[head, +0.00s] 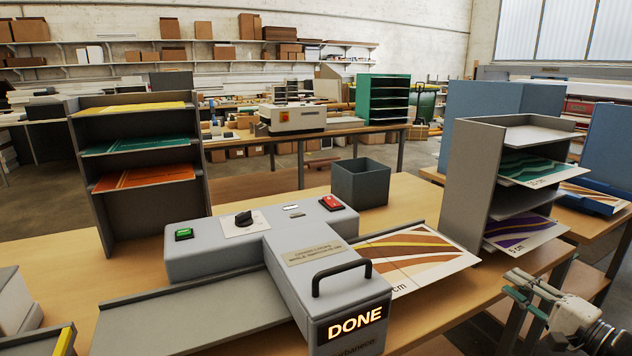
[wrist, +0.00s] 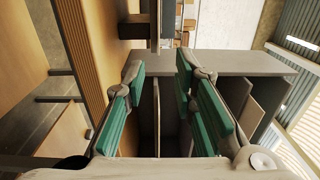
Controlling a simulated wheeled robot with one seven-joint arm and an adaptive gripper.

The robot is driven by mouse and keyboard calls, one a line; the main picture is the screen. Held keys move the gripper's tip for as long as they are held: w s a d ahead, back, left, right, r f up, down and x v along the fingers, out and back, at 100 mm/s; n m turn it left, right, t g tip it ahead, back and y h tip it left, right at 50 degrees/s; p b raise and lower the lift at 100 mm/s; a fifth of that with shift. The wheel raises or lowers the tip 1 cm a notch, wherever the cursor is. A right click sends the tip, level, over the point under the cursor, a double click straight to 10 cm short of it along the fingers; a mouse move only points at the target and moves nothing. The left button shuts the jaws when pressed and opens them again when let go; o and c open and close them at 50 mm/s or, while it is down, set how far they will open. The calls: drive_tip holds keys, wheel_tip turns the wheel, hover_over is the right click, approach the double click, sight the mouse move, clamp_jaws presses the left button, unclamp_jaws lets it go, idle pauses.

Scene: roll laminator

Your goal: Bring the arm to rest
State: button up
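My gripper (head: 516,284) is at the lower right in the head view, beside the table's right edge and in front of the right-hand grey shelf rack (head: 468,178). In the wrist view my gripper (wrist: 158,75) shows its green-padded fingers spread apart with nothing between them. Grey rack panels (wrist: 238,63) show beyond the fingertips there. The laminator (head: 215,248) stands on the table with its front display lit "DONE". A brown striped print (head: 415,252) lies at its right side.
The wooden table (head: 400,200) runs under the laminator. A dark open bin (head: 361,183) stands behind it. A left grey rack (head: 142,215) holds yellow, green and orange prints. The right rack holds a green print (head: 540,170) and a purple print (head: 522,231), both jutting out.

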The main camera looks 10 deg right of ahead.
drive_tip(key=s+a+r+n+g+y+p, duration=0.1)
drive_tip(key=s+a+r+n+g, duration=0.25)
drive_tip(key=a, duration=0.55)
drive_tip(key=s+a+r+n+g+y, duration=0.25)
drive_tip(key=a+g, duration=0.25)
drive_tip(key=a, duration=0.3)
drive_tip(key=s+a+r+n+g+y+p, duration=0.1)
drive_tip(key=s+a+r+n+g, duration=0.15)
drive_tip(key=a+g, duration=0.45)
drive_tip(key=s+a+r+n+h+p, duration=0.1)
drive_tip(key=s+a+r+n+h, duration=0.4)
drive_tip(key=s, duration=0.4)
drive_tip(key=s+d+r+t+h+p, duration=0.1)
drive_tip(key=s+r+h, duration=0.3)
drive_tip(key=s, duration=0.4)
drive_tip(key=shift+s+d+r+t+h+p, duration=0.25)
drive_tip(key=shift+s+t+h+p, duration=0.2)
drive_tip(key=shift+t+h, duration=0.35)
drive_tip(key=shift+n, duration=0.25)
